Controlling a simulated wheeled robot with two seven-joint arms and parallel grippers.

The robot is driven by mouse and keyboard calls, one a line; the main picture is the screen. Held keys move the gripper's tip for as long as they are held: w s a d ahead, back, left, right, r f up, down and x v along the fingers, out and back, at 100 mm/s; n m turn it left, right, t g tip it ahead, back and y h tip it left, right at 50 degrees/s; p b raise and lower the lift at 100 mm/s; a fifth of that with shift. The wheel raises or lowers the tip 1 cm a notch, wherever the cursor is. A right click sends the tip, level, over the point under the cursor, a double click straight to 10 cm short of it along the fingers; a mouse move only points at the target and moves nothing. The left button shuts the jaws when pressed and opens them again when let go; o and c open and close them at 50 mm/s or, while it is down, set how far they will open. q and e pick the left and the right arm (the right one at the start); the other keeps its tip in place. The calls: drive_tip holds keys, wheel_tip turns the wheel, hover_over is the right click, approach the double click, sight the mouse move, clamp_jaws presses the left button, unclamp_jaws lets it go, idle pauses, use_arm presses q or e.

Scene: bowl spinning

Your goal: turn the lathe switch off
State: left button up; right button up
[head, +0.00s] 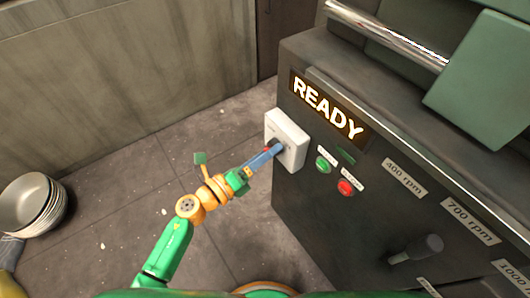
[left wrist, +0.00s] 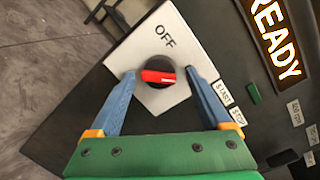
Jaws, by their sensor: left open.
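The lathe switch is a white square box (head: 292,132) on the left side of the dark lathe cabinet. In the left wrist view, its plate (left wrist: 180,22) carries the word OFF, and a round black knob (left wrist: 158,62) with a red grip bar (left wrist: 158,77) sits in the middle. The bar lies roughly level in that view. My left gripper (left wrist: 160,73) is open, with one blue finger on each side of the knob. Gaps show between the fingertips and the bar. In the head view the left gripper (head: 272,152) partly covers the knob. My right gripper is not in view.
A lit READY sign (head: 326,106), a green button (head: 323,165) and a red button (head: 345,187) are right of the switch. A lever (head: 419,250) stands among rpm labels. Stacked metal bowls (head: 33,204) are at far left.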

use_arm(q)
clamp_jaws()
drive_tip(key=shift+w+a+r+n+g+p, duration=0.1)
drive_tip(key=shift+n+g+p, duration=0.3)
drive_tip(key=shift+n+p, duration=1.75)
drive_tip(key=shift+w+r+n+g+p, duration=0.15)
drive_tip(key=shift+n+g+p, duration=0.55)
drive_tip(key=shift+n, duration=2.7)
drive_tip(key=shift+a+r+n+g+p, duration=0.1)
drive_tip(key=shift+n+p, duration=1.7)
drive_tip(key=shift+n, duration=0.95)
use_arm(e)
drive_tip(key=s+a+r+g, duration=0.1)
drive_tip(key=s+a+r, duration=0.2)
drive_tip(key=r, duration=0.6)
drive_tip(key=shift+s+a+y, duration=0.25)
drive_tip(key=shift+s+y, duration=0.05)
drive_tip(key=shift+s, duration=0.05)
use_arm(q)
unclamp_jaws()
drive_tip(key=shift+f, duration=0.1)
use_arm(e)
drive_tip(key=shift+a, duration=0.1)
